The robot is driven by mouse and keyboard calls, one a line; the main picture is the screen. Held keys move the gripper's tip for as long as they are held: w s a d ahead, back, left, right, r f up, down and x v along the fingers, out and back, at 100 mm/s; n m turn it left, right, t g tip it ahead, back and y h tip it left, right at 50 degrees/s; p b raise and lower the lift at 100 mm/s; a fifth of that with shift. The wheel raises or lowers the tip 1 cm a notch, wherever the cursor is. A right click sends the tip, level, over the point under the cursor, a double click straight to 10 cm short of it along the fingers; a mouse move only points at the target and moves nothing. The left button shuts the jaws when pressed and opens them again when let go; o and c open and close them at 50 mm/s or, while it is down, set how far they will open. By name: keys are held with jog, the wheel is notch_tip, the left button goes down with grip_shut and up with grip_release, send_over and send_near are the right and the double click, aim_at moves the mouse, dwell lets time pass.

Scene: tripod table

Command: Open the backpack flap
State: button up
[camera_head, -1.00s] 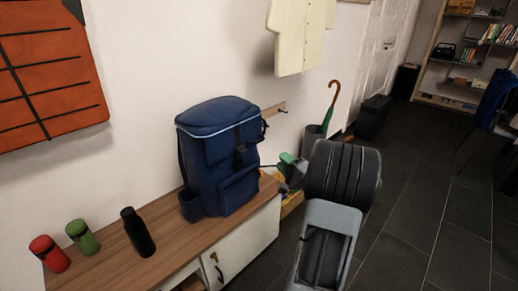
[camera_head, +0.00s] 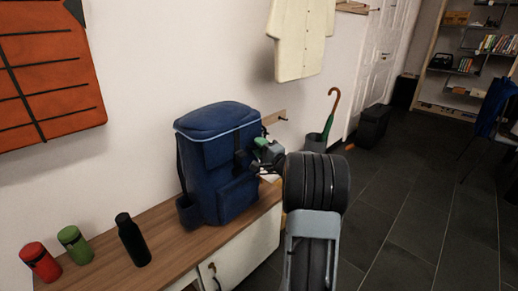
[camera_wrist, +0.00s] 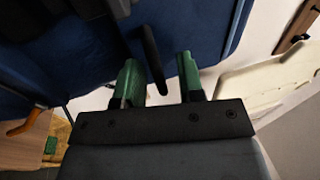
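The blue backpack (camera_head: 212,165) stands upright on the wooden bench, with its top flap (camera_head: 217,120) closed and edged in light piping. A dark strap with a buckle (camera_head: 241,157) hangs down its front. My gripper (camera_head: 262,150), with green fingers, is at the right of the backpack's front, close to the strap. In the wrist view, the blue backpack cloth (camera_wrist: 190,30) fills much of the upper part. My two green fingers (camera_wrist: 160,76) are spread apart, and a dark strap (camera_wrist: 152,58) shows between them. I cannot tell whether they touch it.
A cream coat (camera_head: 300,40) hangs above. An umbrella stand (camera_head: 314,142) is behind my arm. The floor at right is clear.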

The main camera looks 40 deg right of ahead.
jog(key=shift+c, duration=0.3)
grip_shut()
jog(key=shift+a, duration=0.1)
